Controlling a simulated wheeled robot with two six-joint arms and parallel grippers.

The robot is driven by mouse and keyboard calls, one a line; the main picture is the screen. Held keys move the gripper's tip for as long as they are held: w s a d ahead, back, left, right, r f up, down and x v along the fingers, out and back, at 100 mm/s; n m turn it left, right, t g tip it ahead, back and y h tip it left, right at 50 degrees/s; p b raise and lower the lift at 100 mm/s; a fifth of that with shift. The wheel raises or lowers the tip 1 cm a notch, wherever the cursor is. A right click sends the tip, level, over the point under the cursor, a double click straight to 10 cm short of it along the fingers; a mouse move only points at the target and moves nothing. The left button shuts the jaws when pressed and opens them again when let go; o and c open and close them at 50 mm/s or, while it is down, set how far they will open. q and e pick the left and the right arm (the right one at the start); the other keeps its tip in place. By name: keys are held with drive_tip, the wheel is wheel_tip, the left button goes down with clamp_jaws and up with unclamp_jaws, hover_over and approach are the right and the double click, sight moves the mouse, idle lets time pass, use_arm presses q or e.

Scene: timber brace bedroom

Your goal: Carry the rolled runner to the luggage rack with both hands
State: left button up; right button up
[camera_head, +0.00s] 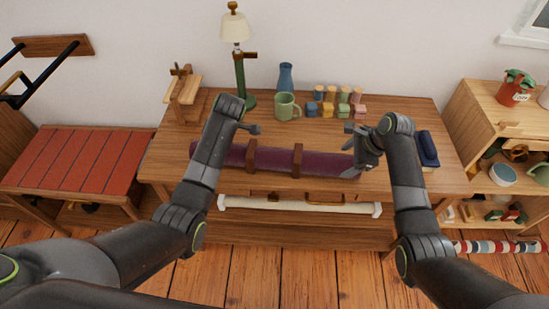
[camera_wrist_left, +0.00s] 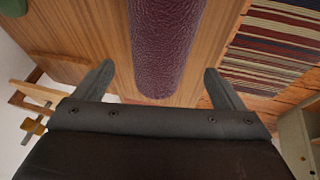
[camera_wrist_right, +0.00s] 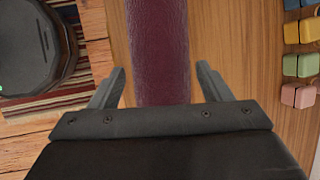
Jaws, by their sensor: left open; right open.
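The rolled runner (camera_head: 275,159) is a long purple roll with two brown straps, lying lengthwise across the wooden table. My left gripper (camera_head: 246,126) is open above the runner's left part. In the left wrist view the runner (camera_wrist_left: 165,40) and its rounded end show between the spread fingers. My right gripper (camera_head: 358,150) is open at the runner's right end. In the right wrist view the runner (camera_wrist_right: 158,40) runs between its fingers. Contact cannot be told. The low rack with the red slatted top (camera_head: 70,165), seemingly the luggage rack, stands left of the table and is bare.
The table (camera_head: 420,183) also holds a lamp (camera_head: 239,70), green mug (camera_head: 287,107), blue vase (camera_head: 286,77), small coloured blocks (camera_head: 338,109), a wooden stand (camera_head: 183,95) and a dark blue item (camera_head: 428,148). A shelf (camera_head: 470,120) stands at right.

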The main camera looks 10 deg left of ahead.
use_arm(q)
drive_tip(key=shift+x, duration=2.75)
use_arm(e)
drive_tip(key=shift+x, duration=2.7)
use_arm(q)
drive_tip(key=c, duration=1.4)
use_arm(e)
drive_tip(key=c, duration=1.4)
use_arm(q)
drive_tip(key=c, duration=0.6)
use_arm(e)
clamp_jaws()
use_arm(q)
drive_tip(key=shift+w+r, duration=0.15)
drive_tip(key=shift+r, duration=0.05)
use_arm(e)
drive_tip(key=shift+w+r, duration=0.15)
drive_tip(key=shift+r, duration=0.05)
drive_tip(key=shift+r, duration=0.1)
